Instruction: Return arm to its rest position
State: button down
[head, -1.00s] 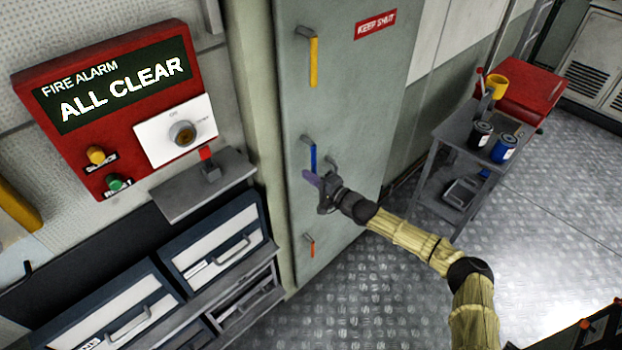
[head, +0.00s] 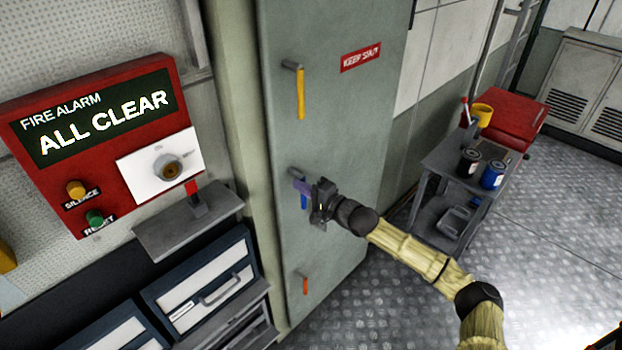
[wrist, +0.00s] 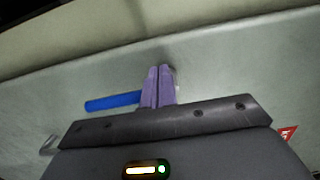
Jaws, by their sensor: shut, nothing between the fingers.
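My gripper (head: 301,186) is in front of the grey-green cabinet door (head: 335,115), close to the blue handle (head: 304,201). In the wrist view its purple fingers (wrist: 158,85) are together with nothing between them. The blue handle (wrist: 112,102) shows just left of the fingers there; whether they touch it I cannot tell. In the head view my gripper hides part of this handle. My arm reaches in from the lower right, with pale yellow sleeves and dark joints.
A yellow handle (head: 300,94) and an orange handle (head: 305,286) are above and below on the door. The fire alarm panel (head: 50,115), a small shelf (head: 190,228) and drawers (head: 205,290) are left. A grey cart (head: 445,160) with cans stands right, with open floor before it.

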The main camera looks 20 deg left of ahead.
jog(key=s+a+n+g+h, duration=0.25)
jog(key=s+n+g, duration=0.3)
jog(key=s, duration=0.55)
jog(key=s+d+f+n+g+h+b, duration=0.1)
jog(key=s+d+f+n+h, duration=0.3)
jog(key=s+d+f, duration=0.25)
jog(key=d+t+h, duration=0.2)
jog(key=d+h, duration=0.5)
jog(key=d, duration=1.7)
jog(key=s+d+r+m+t+h, duration=0.1)
jog(key=s+d+r+m+h, duration=0.1)
jog(key=d, duration=0.7)
jog(key=s+d+r+m+t+h+b, duration=0.1)
jog(key=s+d+r+m+h, duration=0.1)
jog(key=s+d+r+m, duration=0.2)
jog(key=d+r, duration=0.3)
jog(key=d, duration=0.2)
jog(key=shift+s+d+r+b, duration=0.3)
jog(key=shift+s, duration=0.1)
